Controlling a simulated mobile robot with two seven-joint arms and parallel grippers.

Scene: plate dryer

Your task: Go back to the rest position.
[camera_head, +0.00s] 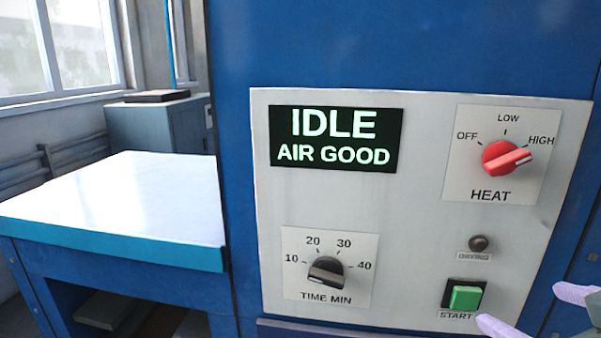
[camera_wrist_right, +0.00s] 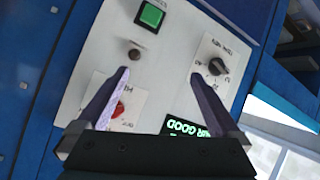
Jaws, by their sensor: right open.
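My right gripper (camera_head: 530,308) shows at the lower right of the head view, its two pale fingertips apart, just right of the green START button (camera_head: 466,298). In the right wrist view the open fingers (camera_wrist_right: 159,74) have nothing between them and face the control panel (camera_head: 420,235). The display (camera_head: 337,139) reads IDLE, AIR GOOD. The red HEAT knob (camera_head: 506,158) has its mark toward HIGH. The black TIME MIN knob (camera_head: 326,272) has its pale mark toward the lower left. The DRYING lamp (camera_head: 479,243) is dark. My left gripper is not in view.
The panel sits on a blue cabinet (camera_head: 400,45). A white-topped table (camera_head: 120,195) with a blue edge adjoins it at the left. A grey cabinet (camera_head: 150,125) stands behind, near a window (camera_head: 55,45). The tabletop is clear.

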